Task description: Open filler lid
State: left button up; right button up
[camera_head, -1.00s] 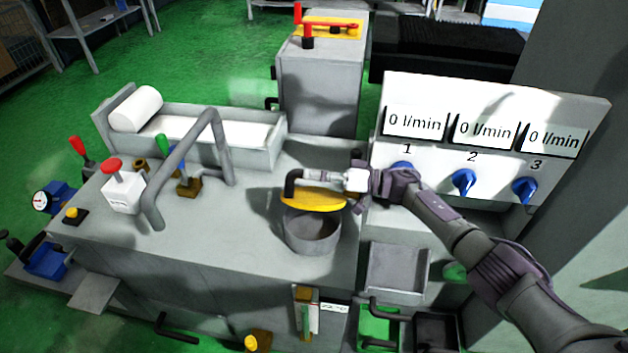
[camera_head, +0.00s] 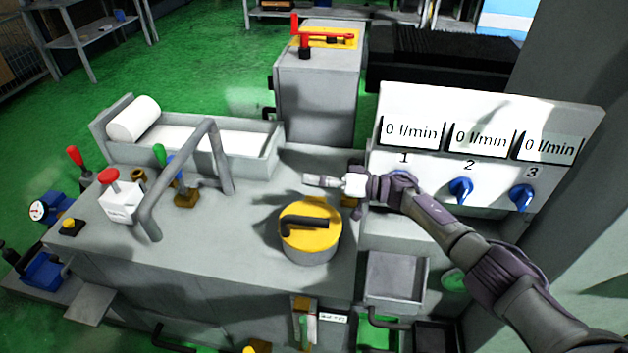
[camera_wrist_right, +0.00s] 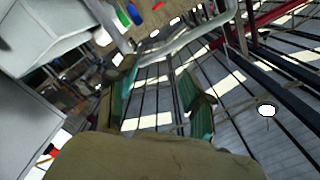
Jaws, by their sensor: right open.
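The yellow filler lid (camera_head: 310,240) with its black bent handle (camera_head: 304,224) lies flat on top of the round grey filler neck (camera_head: 310,256), covering its opening. My right gripper (camera_head: 313,181) is open and empty. It hovers above the machine top, behind the lid in the head view, and is apart from the handle. In the right wrist view the two green-padded fingers of this gripper (camera_wrist_right: 158,88) stand apart with nothing between them. The lid is not visible between them there. My left gripper is not in view.
A panel with flow displays and several blue knobs (camera_head: 461,190) stands close to my right arm. A grey bent pipe (camera_head: 185,170) rises left of the lid. A paper-roll tray (camera_head: 200,150) is behind it. The machine top around the lid is mostly clear.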

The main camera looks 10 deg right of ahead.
jog(key=v, duration=1.2)
dwell(0.3)
